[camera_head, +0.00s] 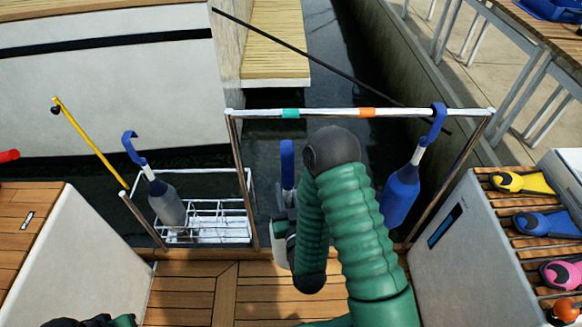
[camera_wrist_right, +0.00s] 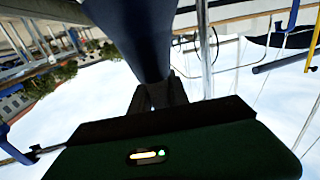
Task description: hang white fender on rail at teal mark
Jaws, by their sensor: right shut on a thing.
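The rail (camera_head: 330,113) runs across the top of a metal frame, with a teal mark (camera_head: 290,113) on its left part and an orange mark (camera_head: 367,113) to the right. My right gripper (camera_head: 288,215), mostly hidden behind my green arm, is shut on the white fender (camera_head: 280,250). Only a pale piece of the fender shows. Its blue hook (camera_head: 287,165) stands upright below the teal mark, apart from the rail. In the right wrist view a dark blue strap (camera_wrist_right: 135,40) rises from the closed fingers (camera_wrist_right: 155,97).
A blue fender (camera_head: 401,195) hangs at the rail's right end. A grey fender (camera_head: 166,202) stands in a white wire rack (camera_head: 210,235) at left, near a yellow pole (camera_head: 90,143). A dark rod (camera_head: 320,68) slants behind the rail. Coloured items lie on the right bench.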

